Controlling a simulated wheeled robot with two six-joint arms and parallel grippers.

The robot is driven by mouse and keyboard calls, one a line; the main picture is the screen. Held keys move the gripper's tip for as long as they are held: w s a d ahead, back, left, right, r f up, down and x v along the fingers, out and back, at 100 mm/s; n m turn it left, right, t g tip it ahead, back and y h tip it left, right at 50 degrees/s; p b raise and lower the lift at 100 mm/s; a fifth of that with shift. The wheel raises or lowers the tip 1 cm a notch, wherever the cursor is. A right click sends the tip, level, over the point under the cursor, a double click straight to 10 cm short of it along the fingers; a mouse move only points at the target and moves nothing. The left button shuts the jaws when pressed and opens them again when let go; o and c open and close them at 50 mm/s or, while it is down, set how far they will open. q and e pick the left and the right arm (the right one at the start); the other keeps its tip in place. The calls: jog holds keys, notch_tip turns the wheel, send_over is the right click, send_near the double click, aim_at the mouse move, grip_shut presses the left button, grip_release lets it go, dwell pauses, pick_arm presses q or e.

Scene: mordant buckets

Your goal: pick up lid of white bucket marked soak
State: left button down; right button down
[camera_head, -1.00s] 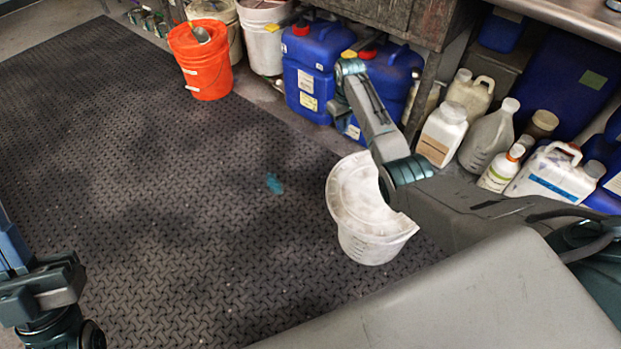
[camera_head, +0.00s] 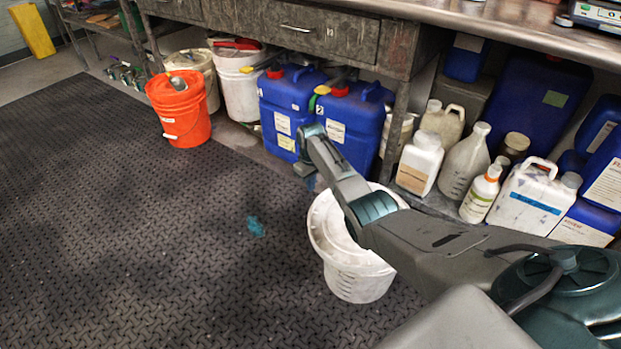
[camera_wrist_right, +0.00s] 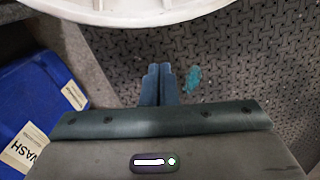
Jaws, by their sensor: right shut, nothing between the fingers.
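A white bucket (camera_head: 357,284) stands on the dark mat at centre right in the head view. My right forearm crosses over it and hides part of its top. Its pale top (camera_head: 327,228) shows beside the arm; I cannot tell the lid from the rim, and no soak marking is readable. In the right wrist view, a curved white rim (camera_wrist_right: 130,14) fills the top edge. My right gripper (camera_wrist_right: 157,68) is shut and empty, with its fingertips below that rim in the picture and apart from it. My left gripper is out of view.
An orange bucket (camera_head: 181,112) with a scoop on top stands at the back left beside another white bucket (camera_head: 238,84). Blue jugs (camera_head: 351,128) and several bottles (camera_head: 419,160) line the space under the bench (camera_head: 300,27). The mat (camera_head: 120,230) is clear at left.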

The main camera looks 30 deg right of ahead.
jog(key=shift+s+d+r, duration=0.1)
jog(key=shift+s+d, duration=0.15)
jog(key=shift+s, duration=0.7)
jog(key=shift+s+d+r, duration=0.1)
jog(key=shift+s+d, duration=0.1)
jog(key=shift+s, duration=0.75)
